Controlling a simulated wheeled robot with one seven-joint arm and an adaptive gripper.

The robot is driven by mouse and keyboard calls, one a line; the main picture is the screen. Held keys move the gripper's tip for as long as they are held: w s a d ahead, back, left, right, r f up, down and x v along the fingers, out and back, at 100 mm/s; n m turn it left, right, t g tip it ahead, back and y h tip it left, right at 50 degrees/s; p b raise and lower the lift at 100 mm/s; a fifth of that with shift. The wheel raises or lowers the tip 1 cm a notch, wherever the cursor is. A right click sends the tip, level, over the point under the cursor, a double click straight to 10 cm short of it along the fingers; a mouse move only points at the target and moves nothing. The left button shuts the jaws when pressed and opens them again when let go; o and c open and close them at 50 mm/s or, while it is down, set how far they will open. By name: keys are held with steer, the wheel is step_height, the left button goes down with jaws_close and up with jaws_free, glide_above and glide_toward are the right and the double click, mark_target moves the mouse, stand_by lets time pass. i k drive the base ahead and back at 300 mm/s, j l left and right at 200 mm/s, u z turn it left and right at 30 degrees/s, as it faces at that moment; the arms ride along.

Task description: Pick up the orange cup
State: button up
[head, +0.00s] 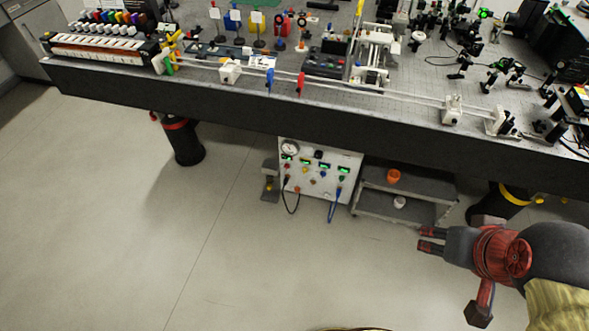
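The orange cup (393,177) is small and stands on the upper shelf of a grey two-tier shelf unit under the optical bench. It looks upright. My gripper (421,239) is at the lower right, below and to the right of the cup, with its fingers pointing left. The two fingers are apart with a gap between them, and nothing shows in the gap. The gripper is well clear of the cup.
A white cup (399,202) stands on the lower shelf (425,213). The bench edge (330,122) overhangs the shelf unit. A control box (318,170) with hanging cables stands left of it. A dark bench leg (497,202) is to its right. The floor (240,240) in front is clear.

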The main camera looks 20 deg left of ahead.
mark_target(393, 175)
steer(key=i+j+z, duration=0.15)
steer(key=j+z, duration=0.25)
steer(key=i+j+z, duration=0.1)
steer(key=j+z, duration=0.65)
